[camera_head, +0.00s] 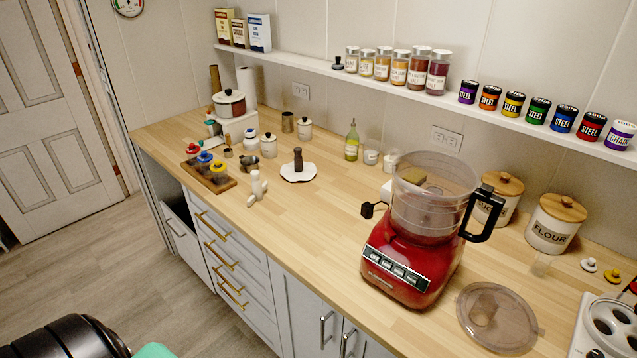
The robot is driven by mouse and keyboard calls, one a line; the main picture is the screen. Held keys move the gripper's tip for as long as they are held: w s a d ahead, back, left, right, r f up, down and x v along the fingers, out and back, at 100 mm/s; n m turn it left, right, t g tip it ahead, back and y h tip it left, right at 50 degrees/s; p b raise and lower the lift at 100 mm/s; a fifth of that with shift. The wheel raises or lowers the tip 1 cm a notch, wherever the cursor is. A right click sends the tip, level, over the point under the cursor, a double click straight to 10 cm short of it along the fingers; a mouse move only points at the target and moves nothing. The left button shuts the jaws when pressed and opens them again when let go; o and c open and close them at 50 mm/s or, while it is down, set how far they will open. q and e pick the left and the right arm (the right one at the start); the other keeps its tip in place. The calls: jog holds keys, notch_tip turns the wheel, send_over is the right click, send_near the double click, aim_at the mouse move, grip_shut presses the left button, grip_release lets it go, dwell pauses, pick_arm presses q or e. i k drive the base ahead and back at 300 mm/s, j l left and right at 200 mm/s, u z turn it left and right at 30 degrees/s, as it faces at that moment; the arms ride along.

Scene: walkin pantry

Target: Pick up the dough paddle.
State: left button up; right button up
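A small white piece with an upright hub and low arms (257,187) stands on the wooden counter near its front edge, left of centre. It looks like the dough paddle, though it is too small to be certain. Nothing touches it. The red food processor (404,260) with its clear bowl (428,210) stands to the right. Its clear round lid (497,316) lies on the counter in front. Neither gripper is in view. A black rounded part with a green piece at the bottom left seems to be my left arm, well short of the counter.
A wooden tray (222,183) of colored-topped pieces is left of the white piece. A dark fitting (249,163) lies behind it, and a brown-stemmed piece on a white disc (298,174) stands right. Canisters (555,224) line the back. Counter between disc and processor is mostly clear.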

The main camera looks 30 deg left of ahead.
aim_at(257, 188)
jog(key=j+z, duration=0.3)
jog(key=j, duration=0.2)
jog(key=k+j+z, duration=0.1)
jog(key=j+z, duration=0.25)
jog(key=j, duration=0.15)
jog(key=k+j+z, duration=0.1)
jog(key=j+z, duration=0.2)
jog(key=j, duration=0.15)
jog(key=k+j+z, duration=0.15)
jog(key=j+z, duration=0.15)
jog(key=j, duration=0.15)
